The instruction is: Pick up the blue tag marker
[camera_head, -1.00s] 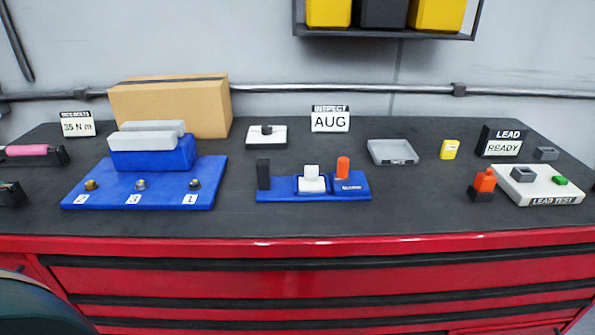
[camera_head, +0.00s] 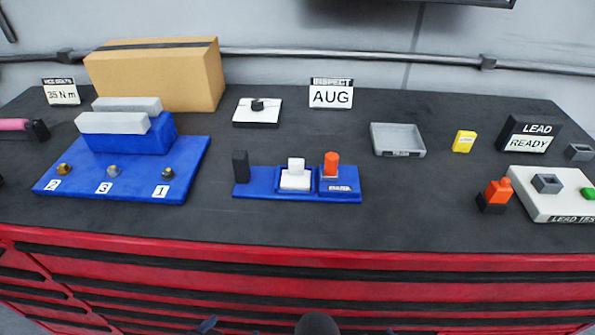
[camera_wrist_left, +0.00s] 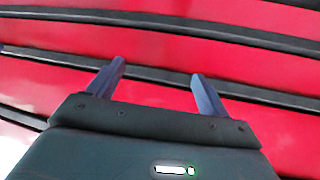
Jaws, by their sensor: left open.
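No separate blue tag marker can be made out in the head view. A blue holder (camera_head: 256,190) at the middle of the bench carries a white piece (camera_head: 295,174) and an orange piece (camera_head: 331,164), with a black block (camera_head: 240,166) at its left end. My left gripper (camera_wrist_left: 158,72) is open and empty in the left wrist view, in front of the red drawers and apart from the bench objects. Small dark parts at the bottom edge of the head view are too cut off to identify. My right gripper is not discernible.
A blue numbered base (camera_head: 110,200) with a blue block (camera_head: 130,141) stands left, before a cardboard box (camera_head: 160,80). A grey tray (camera_head: 397,140), yellow block (camera_head: 464,141) and white test board (camera_head: 537,204) lie right. The bench front (camera_head: 370,225) is clear.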

